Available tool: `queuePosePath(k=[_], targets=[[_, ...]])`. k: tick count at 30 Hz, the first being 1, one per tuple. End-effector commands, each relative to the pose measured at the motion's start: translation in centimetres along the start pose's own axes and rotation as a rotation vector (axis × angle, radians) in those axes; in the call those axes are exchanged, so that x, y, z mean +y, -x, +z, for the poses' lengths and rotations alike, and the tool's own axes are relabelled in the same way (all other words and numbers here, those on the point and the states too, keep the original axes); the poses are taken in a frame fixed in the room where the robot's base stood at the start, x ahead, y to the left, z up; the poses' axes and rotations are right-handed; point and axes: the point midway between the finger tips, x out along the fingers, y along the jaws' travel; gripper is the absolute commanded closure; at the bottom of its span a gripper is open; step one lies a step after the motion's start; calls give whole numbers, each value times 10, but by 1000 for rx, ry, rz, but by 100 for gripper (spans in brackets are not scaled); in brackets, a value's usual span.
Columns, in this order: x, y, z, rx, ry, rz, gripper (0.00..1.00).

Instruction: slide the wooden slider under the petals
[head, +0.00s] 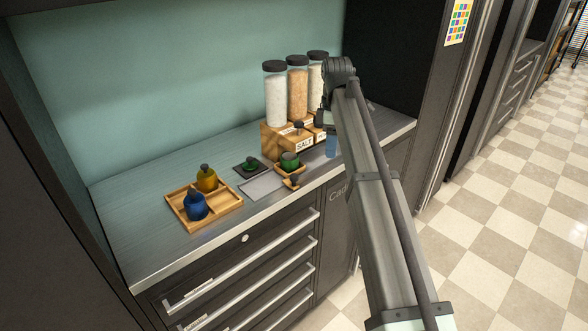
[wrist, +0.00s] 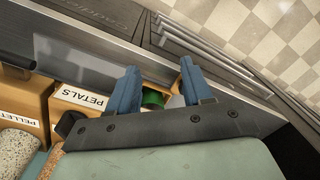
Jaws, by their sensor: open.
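The dispenser (head: 271,144) is a wooden stand holding three dark-lidded jars. The PETALS label (wrist: 80,97) shows in the wrist view, beside the PELLET label (wrist: 18,128). A small wooden piece with a handle (head: 291,183), which looks like the slider, sits in front of the SALT label (head: 304,143) and carries a green cup (head: 289,160). The cup's green (wrist: 153,98) shows between my gripper's blue fingers in the wrist view. The slider is mostly hidden in the wrist view.
A wooden tray (head: 222,207) with a yellow bottle (head: 206,179) and a blue bottle (head: 195,205) stands at the left. A dark square with a green item (head: 250,165) and a flat grey plate (head: 262,186) lie between. The counter's front edge is close to the slider.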

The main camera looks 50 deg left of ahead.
Motion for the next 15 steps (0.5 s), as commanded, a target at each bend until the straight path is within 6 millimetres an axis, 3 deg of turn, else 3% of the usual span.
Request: queuePosePath(k=[1,6,10,15], targets=[[7,-24,27,-5,-33,-27,50],[14,-93,90,14,-106,-111,50],[9,-144,119,113,-133,-188,50],[-6,-202,128,358,-138,-278,50]])
